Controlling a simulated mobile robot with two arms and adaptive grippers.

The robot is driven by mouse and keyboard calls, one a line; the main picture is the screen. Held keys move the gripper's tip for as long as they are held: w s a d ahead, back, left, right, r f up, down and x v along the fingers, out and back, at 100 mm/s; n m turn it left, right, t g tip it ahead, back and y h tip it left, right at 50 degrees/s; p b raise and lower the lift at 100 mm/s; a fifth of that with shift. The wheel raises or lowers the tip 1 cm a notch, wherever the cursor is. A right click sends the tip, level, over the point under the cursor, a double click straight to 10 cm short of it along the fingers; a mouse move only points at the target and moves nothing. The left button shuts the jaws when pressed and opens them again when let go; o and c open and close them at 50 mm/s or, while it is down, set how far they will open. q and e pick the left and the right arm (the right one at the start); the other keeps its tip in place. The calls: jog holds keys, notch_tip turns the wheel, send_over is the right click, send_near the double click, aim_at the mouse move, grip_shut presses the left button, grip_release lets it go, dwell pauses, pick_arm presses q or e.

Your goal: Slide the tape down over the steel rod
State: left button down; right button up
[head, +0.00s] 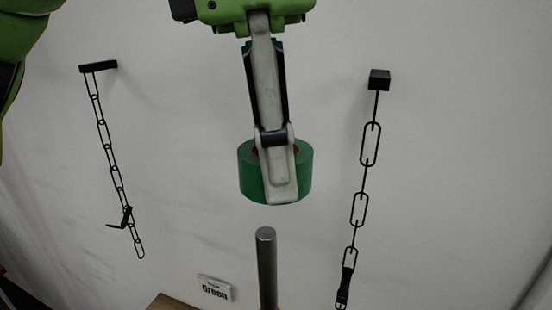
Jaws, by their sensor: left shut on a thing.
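A green roll of tape (304,172) hangs in the middle of the head view. My left gripper (277,185) is shut on the tape, with a finger covering its near side and part of its hole. The steel rod (267,268) stands upright below the tape, its top end showing. In the picture the tape is above the rod's top, with a visible gap between them. How far apart they are in depth is hard to tell. My right gripper is not in view.
Black chains hang on the pale wall, one from a left bracket (98,66) and one from a right block (379,80). A small white label (215,288) is left of the rod. A wooden edge (168,302) shows at the bottom.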

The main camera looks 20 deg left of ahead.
aim_at(275, 284)
pick_arm(q)
jog(key=f+b, duration=0.2)
jog(key=f, duration=0.1)
jog(key=f+b, duration=0.1)
jog(key=shift+s+f, duration=0.15)
jog(key=shift+s, duration=0.25)
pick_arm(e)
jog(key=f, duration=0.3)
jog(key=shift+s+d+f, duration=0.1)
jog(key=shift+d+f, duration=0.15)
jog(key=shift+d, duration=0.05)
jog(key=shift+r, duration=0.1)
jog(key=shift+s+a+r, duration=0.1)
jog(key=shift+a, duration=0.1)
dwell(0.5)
pick_arm(q)
jog(key=shift+f, duration=0.2)
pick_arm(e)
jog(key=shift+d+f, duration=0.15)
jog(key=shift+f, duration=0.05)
pick_arm(q)
jog(key=shift+f+b, duration=3.35)
jog(key=shift+f, duration=0.9)
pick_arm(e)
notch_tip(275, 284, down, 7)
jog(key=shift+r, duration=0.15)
